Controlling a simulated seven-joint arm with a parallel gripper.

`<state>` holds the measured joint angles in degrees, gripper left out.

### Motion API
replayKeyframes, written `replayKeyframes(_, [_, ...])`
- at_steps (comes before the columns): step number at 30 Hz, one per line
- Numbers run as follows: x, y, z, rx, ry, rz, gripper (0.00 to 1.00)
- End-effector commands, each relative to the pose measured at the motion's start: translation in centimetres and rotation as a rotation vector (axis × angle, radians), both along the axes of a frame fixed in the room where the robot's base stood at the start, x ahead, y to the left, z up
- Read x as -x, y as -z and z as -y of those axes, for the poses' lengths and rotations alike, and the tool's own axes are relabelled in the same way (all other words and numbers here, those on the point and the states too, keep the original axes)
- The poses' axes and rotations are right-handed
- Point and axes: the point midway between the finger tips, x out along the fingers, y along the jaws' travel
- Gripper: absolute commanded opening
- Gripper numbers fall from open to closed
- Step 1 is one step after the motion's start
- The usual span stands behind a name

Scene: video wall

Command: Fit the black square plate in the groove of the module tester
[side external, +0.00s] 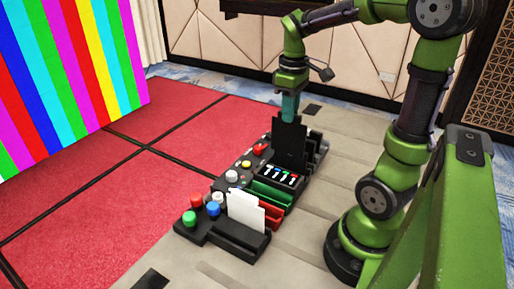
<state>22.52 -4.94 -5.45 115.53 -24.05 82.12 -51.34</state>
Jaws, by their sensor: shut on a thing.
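My gripper (290,106) is shut on a black square plate (290,145), which hangs upright below it. The plate is above or at the far part of the module tester (240,236), a long dark console with buttons and slots on the floor. The plate's lower edge overlaps the console's dark far end, so I cannot tell whether it sits in the groove or is just above it. The groove itself is hidden behind or under the plate.
White cards (246,213) stand in a near slot of the console, with a red module (270,214) and a green module (272,194) beyond them. Red, green and blue buttons (213,209) line its left side. A striped video wall (65,75) stands at left. Red floor panels (95,200) are clear.

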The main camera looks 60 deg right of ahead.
Motion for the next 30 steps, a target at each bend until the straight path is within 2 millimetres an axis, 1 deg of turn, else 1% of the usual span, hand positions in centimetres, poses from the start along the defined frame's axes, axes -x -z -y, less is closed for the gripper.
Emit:
replayKeyframes(20, [0.1,5.4,0.0,-0.002,0.001,-0.003,0.0])
replayKeyframes(30, [0.0,5.4,0.0,-0.001,0.001,-0.001,0.0])
